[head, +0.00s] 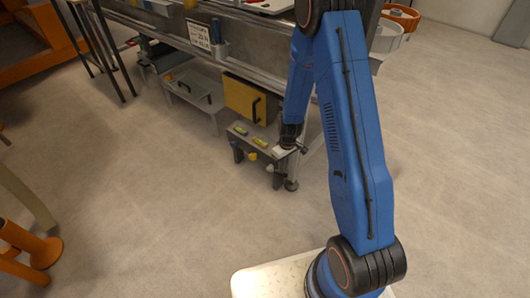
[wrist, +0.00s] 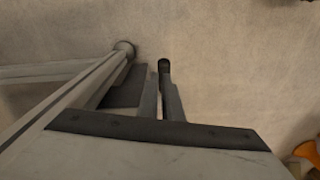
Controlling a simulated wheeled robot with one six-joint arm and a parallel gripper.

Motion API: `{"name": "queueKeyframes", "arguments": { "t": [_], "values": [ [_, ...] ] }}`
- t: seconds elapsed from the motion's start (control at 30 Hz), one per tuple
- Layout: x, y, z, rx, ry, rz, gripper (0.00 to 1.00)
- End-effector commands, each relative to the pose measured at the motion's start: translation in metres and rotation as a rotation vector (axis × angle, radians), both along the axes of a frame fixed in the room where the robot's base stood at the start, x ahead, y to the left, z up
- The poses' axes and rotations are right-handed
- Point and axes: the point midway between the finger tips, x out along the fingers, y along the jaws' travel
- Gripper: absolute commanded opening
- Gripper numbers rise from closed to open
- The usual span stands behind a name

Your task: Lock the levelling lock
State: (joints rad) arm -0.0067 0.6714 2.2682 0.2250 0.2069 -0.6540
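My gripper (head: 283,153) is low beside the right end of the bench's shelf in the head view, close to a bench leg. It looks small there, and its fingers cannot be made out. In the wrist view, two narrow dark upright pieces that look like my gripper's fingers (wrist: 160,98) stand close together with a slim gap. A dark bar with a rounded black end (wrist: 164,66) lies at or just beyond the right one. It may be the levelling lock's lever. I cannot tell whether it is held or only touched.
The bench (head: 262,60) has a yellow panel (head: 245,98) with a black handle. Two small yellow levels (head: 260,142) lie on the shelf. A bench leg ends in a round foot (head: 291,185), with bare floor around it. An orange object (wrist: 305,155) shows at lower right.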

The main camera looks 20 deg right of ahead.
Motion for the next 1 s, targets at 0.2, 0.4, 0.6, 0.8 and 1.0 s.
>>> {"name": "queueKeyframes", "arguments": {
  "t": [0.2, 0.4, 0.6, 0.8, 1.0],
  "values": [
    [-0.0154, -0.0024, -0.0126, 0.001, 0.032, -0.005, 0.0],
    [-0.0158, -0.0028, -0.0134, 0.002, 0.032, -0.005, 0.0],
    [-0.0161, -0.003, -0.0134, 0.001, 0.033, -0.006, 0.0],
    [-0.0163, -0.0032, -0.0134, 0.002, 0.034, -0.004, 0.0],
    [-0.0139, -0.0034, -0.0065, 0.002, 0.03, -0.005, 0.0]
  ]
}}
